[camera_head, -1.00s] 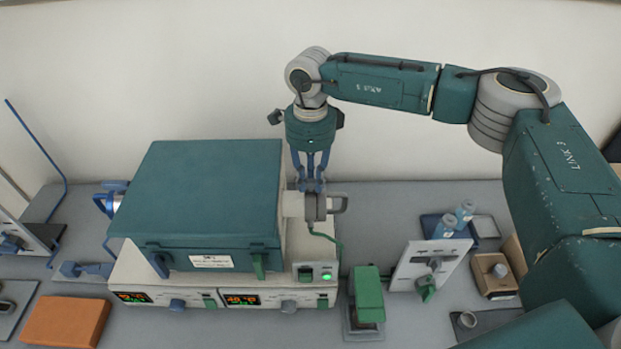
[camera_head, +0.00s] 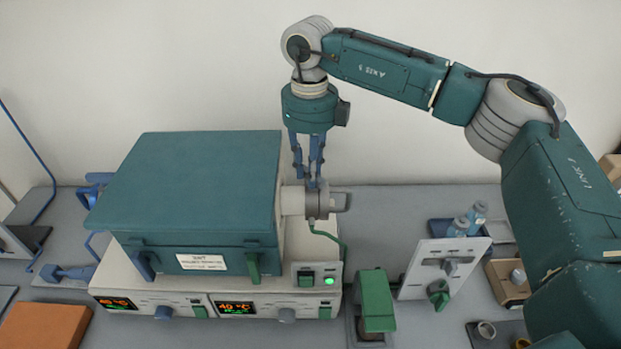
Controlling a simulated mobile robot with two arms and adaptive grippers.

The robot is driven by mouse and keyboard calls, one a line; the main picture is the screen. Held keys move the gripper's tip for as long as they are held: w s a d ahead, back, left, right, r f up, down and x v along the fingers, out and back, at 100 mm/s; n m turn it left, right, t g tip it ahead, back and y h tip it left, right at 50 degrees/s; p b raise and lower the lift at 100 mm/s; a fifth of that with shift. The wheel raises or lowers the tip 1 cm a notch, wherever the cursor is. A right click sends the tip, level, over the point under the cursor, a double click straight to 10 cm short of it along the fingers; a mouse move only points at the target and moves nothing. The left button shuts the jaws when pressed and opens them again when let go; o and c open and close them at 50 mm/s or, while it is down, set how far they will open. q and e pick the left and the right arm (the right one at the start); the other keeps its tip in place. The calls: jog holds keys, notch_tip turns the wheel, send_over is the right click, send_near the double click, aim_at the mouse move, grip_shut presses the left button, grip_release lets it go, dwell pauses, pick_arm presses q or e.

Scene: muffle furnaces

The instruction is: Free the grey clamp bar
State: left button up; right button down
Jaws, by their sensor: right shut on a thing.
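The teal-lidded furnace (camera_head: 190,185) stands at the left centre, its lid down. A pale stub (camera_head: 292,201) sticks out of its right side. A grey clamp (camera_head: 318,206) sits at the end of the stub, with a grey loop-like bar (camera_head: 341,201) pointing right. I take this to be the clamp bar. My right gripper (camera_head: 312,185) points down from above, its blue fingers shut on the top of the grey clamp piece. The fingertips partly cover it, and the exact contact is too small to see. My left gripper is out of view.
A green cable (camera_head: 327,235) runs from the clamp to the furnace's front box. A green-topped device (camera_head: 376,300) and a pale tilted panel (camera_head: 443,267) stand to the right. Blue-capped bottles (camera_head: 468,220) are behind. An orange block (camera_head: 45,328) lies front left.

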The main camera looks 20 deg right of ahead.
jog(key=m+b, duration=0.1)
jog(key=m, duration=0.1)
jog(key=m+b, duration=0.1)
jog(key=m, duration=0.1)
jog(key=shift+w+m+b, duration=0.2)
jog(key=shift+m+b, duration=0.1)
jog(key=shift+w+r+m+b, duration=0.15)
jog(key=shift+m+b, duration=0.65)
jog(key=shift+m, duration=1.1)
jog(key=c, duration=1.5)
grip_release()
notch_tip(320, 180, up, 12)
jog(key=shift+f, duration=0.1)
